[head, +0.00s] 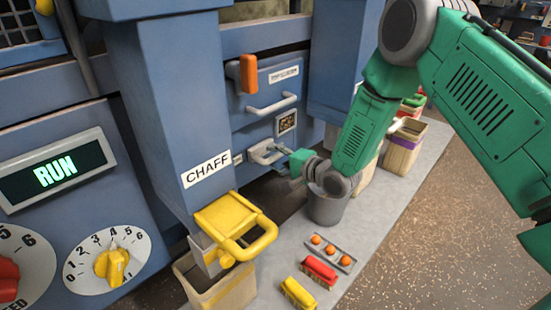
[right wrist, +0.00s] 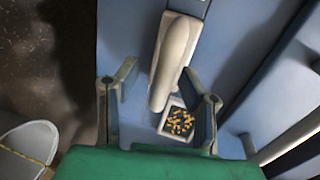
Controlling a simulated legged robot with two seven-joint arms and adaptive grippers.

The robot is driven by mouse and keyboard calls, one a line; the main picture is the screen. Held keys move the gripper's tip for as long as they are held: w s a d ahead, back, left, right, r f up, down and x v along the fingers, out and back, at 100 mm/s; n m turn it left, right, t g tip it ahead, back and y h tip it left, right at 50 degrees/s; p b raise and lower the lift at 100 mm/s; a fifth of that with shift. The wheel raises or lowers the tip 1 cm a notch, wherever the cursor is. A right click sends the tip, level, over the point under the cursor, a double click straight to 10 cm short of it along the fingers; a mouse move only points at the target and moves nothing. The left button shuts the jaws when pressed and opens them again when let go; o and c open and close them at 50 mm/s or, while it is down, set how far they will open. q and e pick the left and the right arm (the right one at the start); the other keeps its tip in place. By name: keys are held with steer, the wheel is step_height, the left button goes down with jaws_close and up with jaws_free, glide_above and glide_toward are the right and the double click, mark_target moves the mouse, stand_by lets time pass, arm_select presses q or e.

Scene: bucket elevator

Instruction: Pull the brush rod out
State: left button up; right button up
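A pale grey handle (head: 265,152), which seems to be the end of the brush rod, sticks out of the blue machine front right of the CHAFF label. My right gripper (head: 288,158) is beside it, coming from the right. In the right wrist view a thick pale handle (right wrist: 172,60) shows ahead, between the lines of my two spread fingers (right wrist: 160,82). The fingers stand apart on either side, and I see no contact. The rod itself is hidden inside the machine. My left gripper is not in view.
A small grain window (head: 287,122), a grey bar handle (head: 272,104) and an orange lever (head: 248,74) are above. A yellow handled chute (head: 235,225) stands left over a bin (head: 220,290). A grey bucket (head: 325,208) stands below my right gripper.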

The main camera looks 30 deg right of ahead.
steer(key=shift+a, duration=0.15)
jaws_close()
steer(key=f+p+v, duration=0.2)
steer(key=p+v, duration=0.1)
steer(key=v, duration=0.8)
steer(key=f+p+v, duration=0.2)
steer(key=p+v, duration=0.2)
steer(key=v, duration=0.7)
steer(key=shift+s+d+f, duration=0.3)
steer(key=shift+s, duration=0.05)
